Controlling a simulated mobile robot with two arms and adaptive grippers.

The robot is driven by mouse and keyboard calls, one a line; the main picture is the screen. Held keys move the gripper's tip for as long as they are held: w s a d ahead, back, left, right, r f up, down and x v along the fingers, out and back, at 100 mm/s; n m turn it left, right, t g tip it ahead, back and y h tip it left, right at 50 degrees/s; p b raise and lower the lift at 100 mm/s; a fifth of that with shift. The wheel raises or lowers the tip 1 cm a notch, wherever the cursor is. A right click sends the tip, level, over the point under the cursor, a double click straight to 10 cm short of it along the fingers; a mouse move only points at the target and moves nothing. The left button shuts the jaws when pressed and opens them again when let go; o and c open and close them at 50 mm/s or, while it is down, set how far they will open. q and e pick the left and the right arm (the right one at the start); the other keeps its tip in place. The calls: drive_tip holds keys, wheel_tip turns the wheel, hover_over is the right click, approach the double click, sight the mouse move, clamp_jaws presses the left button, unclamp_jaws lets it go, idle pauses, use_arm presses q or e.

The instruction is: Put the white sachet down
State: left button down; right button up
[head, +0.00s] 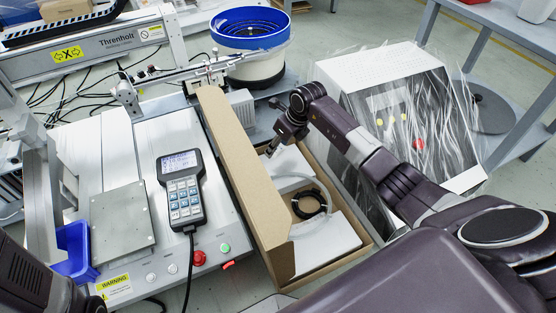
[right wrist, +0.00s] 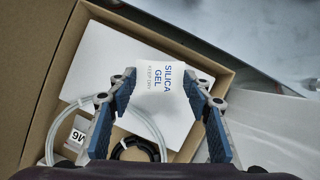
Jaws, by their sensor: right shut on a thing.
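The white sachet (right wrist: 160,82), printed "SILICA GEL", sits between the fingertips of my right gripper (right wrist: 159,82) in the right wrist view. The gripper is shut on it. In the head view my right gripper (head: 269,152) hangs over the far part of the open cardboard box (head: 232,160), beside its raised flap. I cannot make out the sachet there. The right wrist view shows the white insert in the box (right wrist: 105,52) below the sachet; the gap between them is hard to judge. My left gripper is out of view.
The box holds a coiled pale tube (head: 293,178) and a black ring-shaped part (head: 309,204). A machine with a keypad unit (head: 181,190) stands left of it. A plastic-wrapped white case (head: 400,115) stands right. A blue-rimmed bowl (head: 250,30) stands behind.

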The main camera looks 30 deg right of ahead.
sight(281, 151)
wheel_tip(281, 151, down, 5)
drive_tip(key=b, duration=0.3)
drive_tip(key=shift+r, duration=0.35)
drive_tip(key=o, duration=0.9)
drive_tip(key=shift+o, duration=0.2)
